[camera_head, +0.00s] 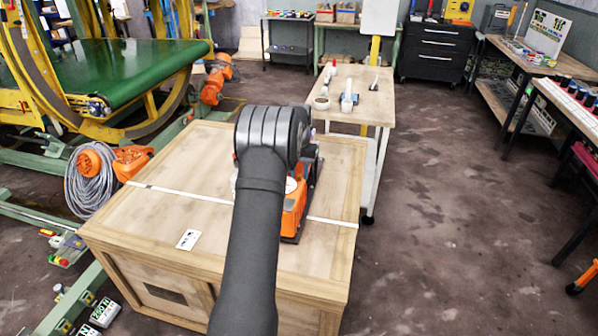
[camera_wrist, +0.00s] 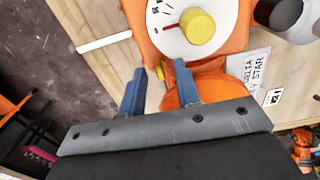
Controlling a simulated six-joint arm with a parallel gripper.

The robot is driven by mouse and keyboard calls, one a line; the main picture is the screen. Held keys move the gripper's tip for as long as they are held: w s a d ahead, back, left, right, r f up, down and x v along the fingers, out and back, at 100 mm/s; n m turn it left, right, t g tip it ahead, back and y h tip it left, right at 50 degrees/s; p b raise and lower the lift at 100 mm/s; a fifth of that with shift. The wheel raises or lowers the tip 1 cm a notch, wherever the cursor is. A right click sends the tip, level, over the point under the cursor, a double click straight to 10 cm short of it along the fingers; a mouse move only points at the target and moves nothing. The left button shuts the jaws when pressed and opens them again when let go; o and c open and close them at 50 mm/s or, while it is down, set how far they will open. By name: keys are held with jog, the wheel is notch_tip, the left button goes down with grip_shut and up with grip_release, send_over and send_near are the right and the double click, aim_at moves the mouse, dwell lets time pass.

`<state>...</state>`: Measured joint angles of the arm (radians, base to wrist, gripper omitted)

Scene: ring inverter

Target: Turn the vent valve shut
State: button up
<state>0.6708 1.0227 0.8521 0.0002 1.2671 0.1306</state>
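The likely vent valve is a yellow knob (camera_wrist: 198,27) on a white dial with black marks and a red line, at the top of the wrist view. The dial sits on an orange device (camera_wrist: 240,30). My gripper (camera_wrist: 159,71) is open, its two blue-grey fingers apart below the dial in the picture. The fingers appear clear of the knob, with nothing gripped; the exact distance is unclear. In the head view the orange device (camera_head: 291,215) stands on a wooden crate (camera_head: 170,210). My arm hides the knob, part of the device and my gripper there.
A white card (camera_head: 188,239) lies on the crate, and a pale strip crosses its top. A small table (camera_head: 372,105) with pale items stands behind. A green conveyor (camera_head: 110,70) and coiled hose (camera_head: 90,180) are at left. Open floor (camera_head: 450,220) lies right.

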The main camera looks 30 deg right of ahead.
aim_at(299, 175)
notch_tip(299, 175, up, 18)
jog(key=shift+f, duration=0.25)
dwell(0.4)
jog(key=shift+f, duration=0.15)
notch_tip(299, 175, down, 17)
jog(key=shift+f, duration=0.1)
dwell(0.8)
